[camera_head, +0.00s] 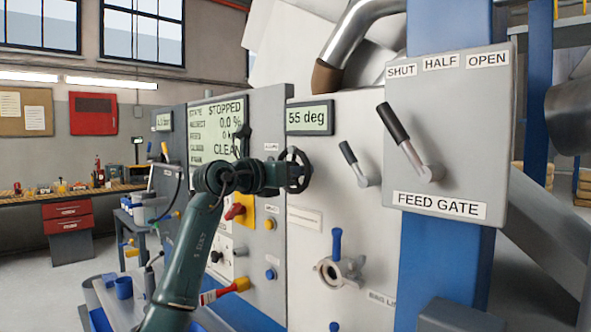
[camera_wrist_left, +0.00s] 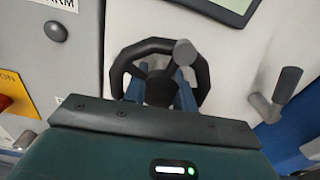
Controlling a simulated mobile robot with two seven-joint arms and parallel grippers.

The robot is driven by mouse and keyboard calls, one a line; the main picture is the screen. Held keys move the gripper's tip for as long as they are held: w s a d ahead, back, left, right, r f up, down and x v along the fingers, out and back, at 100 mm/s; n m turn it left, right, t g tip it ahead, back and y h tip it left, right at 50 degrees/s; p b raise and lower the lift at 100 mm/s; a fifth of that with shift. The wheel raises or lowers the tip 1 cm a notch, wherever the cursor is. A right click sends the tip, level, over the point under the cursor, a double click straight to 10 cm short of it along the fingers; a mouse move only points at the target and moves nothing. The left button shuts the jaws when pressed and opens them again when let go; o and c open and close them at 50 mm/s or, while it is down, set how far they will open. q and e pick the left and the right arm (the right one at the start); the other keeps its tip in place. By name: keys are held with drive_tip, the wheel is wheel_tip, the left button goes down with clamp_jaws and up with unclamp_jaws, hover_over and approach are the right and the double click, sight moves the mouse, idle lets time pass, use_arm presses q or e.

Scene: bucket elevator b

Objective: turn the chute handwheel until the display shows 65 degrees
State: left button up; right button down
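The chute handwheel (camera_head: 298,157) is a dark ring with spokes on the pale panel. It fills the middle of the left wrist view (camera_wrist_left: 118,72), with a grey knob (camera_wrist_left: 185,53) at its upper right. My left gripper (camera_head: 284,174) is at the wheel. In the left wrist view its two blue fingers (camera_wrist_left: 160,80) are apart, one on each side of the dark hub. I cannot tell whether they press on it. The display (camera_head: 310,118) above the wheel reads 55 deg. My right gripper is not in view.
A small lever (camera_head: 358,165) stands right of the wheel. The feed gate box (camera_head: 455,110) with a larger lever is farther right. A control panel (camera_head: 225,120) reading STOPPED, with knobs and a red switch (camera_head: 235,211), lies behind and below my left arm.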

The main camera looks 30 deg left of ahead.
use_arm(q)
clamp_jaws()
idle(0.3)
drive_tip(key=shift+m, duration=0.4)
